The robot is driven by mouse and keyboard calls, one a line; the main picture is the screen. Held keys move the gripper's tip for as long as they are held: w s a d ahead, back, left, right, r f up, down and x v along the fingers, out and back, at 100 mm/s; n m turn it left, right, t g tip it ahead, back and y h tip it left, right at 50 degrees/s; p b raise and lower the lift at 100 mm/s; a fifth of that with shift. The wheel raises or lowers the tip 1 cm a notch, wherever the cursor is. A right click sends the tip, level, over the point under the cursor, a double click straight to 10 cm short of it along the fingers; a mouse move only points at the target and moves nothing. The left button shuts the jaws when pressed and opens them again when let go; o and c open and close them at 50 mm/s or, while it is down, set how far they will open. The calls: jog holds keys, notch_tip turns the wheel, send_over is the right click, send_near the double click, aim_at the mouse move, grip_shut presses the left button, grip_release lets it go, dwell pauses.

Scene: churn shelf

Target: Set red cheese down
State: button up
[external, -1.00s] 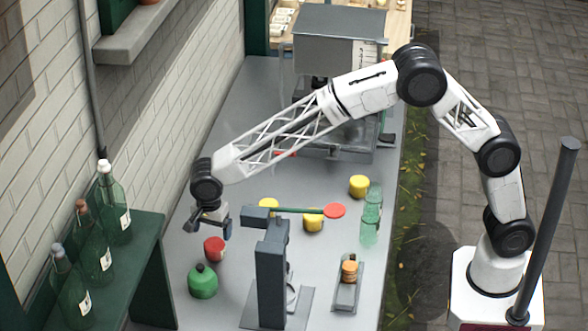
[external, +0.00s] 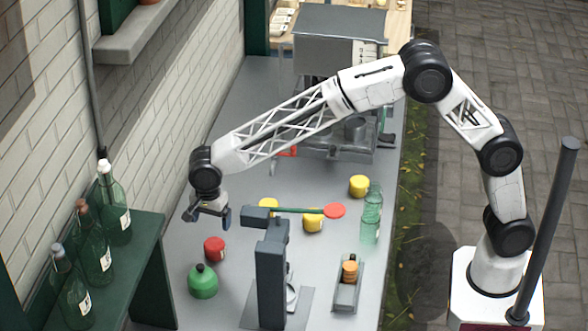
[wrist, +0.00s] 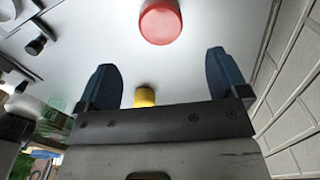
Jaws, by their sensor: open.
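The red cheese (external: 214,249) is a short red cylinder standing on the grey counter (external: 180,268), left of the dark stand. My gripper (external: 208,215) is above and slightly behind it, apart from it. In the wrist view the red cheese (wrist: 160,21) shows at the top, beyond my gripper's two blue fingertips (wrist: 162,62). The fingers are spread wide with nothing between them. A yellow cheese (wrist: 145,97) shows lower down, on the counter beneath the fingers.
A green round bottle (external: 202,281) stands just in front of the red cheese. The dark stand (external: 270,270) with a red-tipped arm (external: 334,210) is to the right. Several yellow cheeses (external: 358,186) and a clear green bottle (external: 372,215) stand farther right. The brick wall runs along the left.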

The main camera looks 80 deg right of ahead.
jog(key=s+d+r+n+t, duration=0.1)
jog(key=s+d+r+n, duration=0.5)
jog(key=s, duration=0.7)
jog(key=s+d+r+n, duration=0.3)
jog(key=s+d+r, duration=0.6)
jog(key=s, duration=0.4)
jog(key=s+d+f+n, duration=0.1)
jog(key=s+d+n, duration=0.1)
jog(key=s, duration=0.9)
jog(key=s+d+f+n+t, duration=0.1)
jog(key=s+d+n, duration=0.2)
jog(key=s, duration=0.7)
jog(key=s+d+f+n, duration=0.2)
jog(key=s+n, duration=0.3)
jog(key=s, duration=0.6)
jog(key=shift+s+d+n+t, duration=0.3)
jog(key=shift+d, duration=0.4)
